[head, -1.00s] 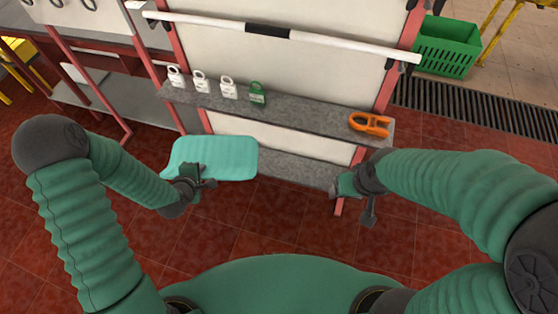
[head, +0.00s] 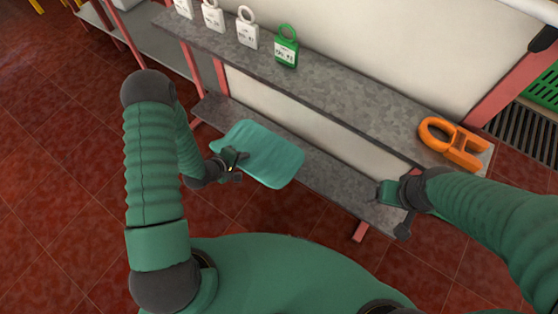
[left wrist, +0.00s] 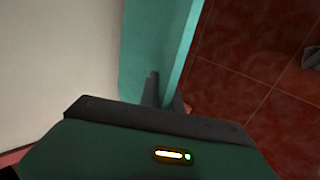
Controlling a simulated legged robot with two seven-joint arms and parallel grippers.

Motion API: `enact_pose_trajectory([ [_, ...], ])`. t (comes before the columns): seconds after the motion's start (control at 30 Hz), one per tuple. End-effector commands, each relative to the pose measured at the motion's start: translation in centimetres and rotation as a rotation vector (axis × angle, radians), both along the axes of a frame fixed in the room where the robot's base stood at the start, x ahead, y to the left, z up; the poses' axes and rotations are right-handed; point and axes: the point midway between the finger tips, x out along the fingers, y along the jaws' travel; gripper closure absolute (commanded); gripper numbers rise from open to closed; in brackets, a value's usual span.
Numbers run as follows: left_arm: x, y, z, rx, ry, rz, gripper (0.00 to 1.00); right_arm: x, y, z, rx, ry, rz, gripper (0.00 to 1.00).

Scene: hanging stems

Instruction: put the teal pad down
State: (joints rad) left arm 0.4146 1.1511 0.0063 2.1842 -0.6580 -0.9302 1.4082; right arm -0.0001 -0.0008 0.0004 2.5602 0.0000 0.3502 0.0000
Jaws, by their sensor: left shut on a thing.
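The teal pad (head: 268,155) is a flat sheet with rounded corners. My left gripper (head: 236,158) is shut on its left edge and holds it in front of the lower shelf. In the left wrist view the pad (left wrist: 150,45) rises from the gripper's fingers (left wrist: 160,95), with its edge towards the camera. Whether the pad touches the lower shelf (head: 335,182) cannot be told. My right gripper (head: 388,192) is near the right end of the lower shelf. Its fingers are too small and turned to show whether they are open.
A green crate (head: 545,90) stands at the far right. The red tiled floor is clear at left.

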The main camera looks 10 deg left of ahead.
Motion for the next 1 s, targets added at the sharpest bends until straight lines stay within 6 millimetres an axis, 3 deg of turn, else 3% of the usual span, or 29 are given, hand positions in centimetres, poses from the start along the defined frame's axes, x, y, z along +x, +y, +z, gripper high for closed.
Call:
enact_pose_trajectory([
  [0.2,1.8,-6.6,-0.9,0.005,-0.002,-0.009,1.0,0.0,0.0,-2.3,0.0,0.0,0.0,0.27],
  [0.37,2.7,-9.7,-1.0,0.004,-0.002,-0.004,1.0,0.0,0.0,-3.0,0.0,0.001,-0.001,0.27],
  [0.47,2.9,-10.2,-1.5,0.003,0.0,-0.001,1.0,0.0,0.0,-3.5,0.0,0.0,-0.001,0.27],
  [0.63,2.8,-10.1,-4.6,0.002,0.002,-0.001,1.0,0.0,0.0,-5.5,0.0,0.001,0.0,0.27],
  [0.83,2.8,-10.1,-4.4,0.003,0.002,0.002,1.0,0.0,0.0,-5.2,0.0,0.0,0.0,0.27],
  [0.87,2.8,-10.1,-4.5,0.003,0.003,0.002,0.9,0.0,0.0,-5.2,0.0,0.0,0.0,0.27],
  [1.0,2.8,-10.1,-4.4,0.002,0.002,0.001,0.71,0.0,0.0,-5.2,0.0,0.0,0.0,0.27],
])
